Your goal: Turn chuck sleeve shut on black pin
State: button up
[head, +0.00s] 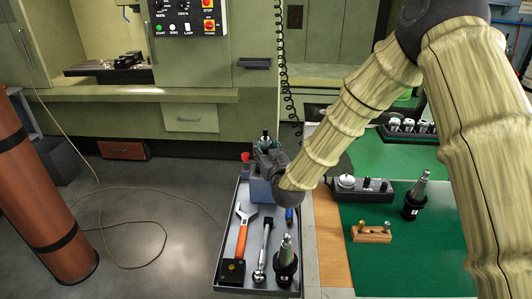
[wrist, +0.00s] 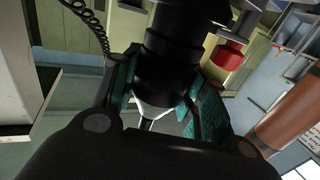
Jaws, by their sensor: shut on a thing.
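In the wrist view the black chuck sleeve (wrist: 172,45) stands between the teal-padded fingers of my gripper (wrist: 160,98). The pads press on it from both sides, so my gripper is shut on the sleeve. A pale cone and a thin rod show just past the sleeve's end; I cannot tell whether the rod is the black pin. In the head view my gripper (head: 265,142) is at the far end of the grey tray, above a blue block (head: 258,192). My wrist and arm hide most of the chuck there.
A red-topped piece (head: 245,157) stands close left of my gripper. The grey tray (head: 226,232) holds an adjustable wrench (head: 241,230), a ratchet (head: 264,245) and a tool holder (head: 286,262). Another holder (head: 414,200) and a wooden block (head: 371,234) stand on the green mat (head: 425,255).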

jog(key=shift+a+m+t+h+b, duration=0.15)
jog(key=shift+m+h+b, duration=0.25)
jog(key=shift+m+h, duration=1)
jog(key=shift+d+m+t+h+b, duration=0.15)
jog(key=shift+m+h+b, duration=0.45)
jog(key=shift+h, duration=1.4)
jog(key=shift+m+h, duration=0.6)
jog(key=shift+h, duration=0.1)
jog(key=o, duration=1)
jog(key=shift+o, duration=0.2)
jog(key=s+a, duration=0.2)
jog(key=s, duration=0.9)
jog(key=shift+s, duration=0.4)
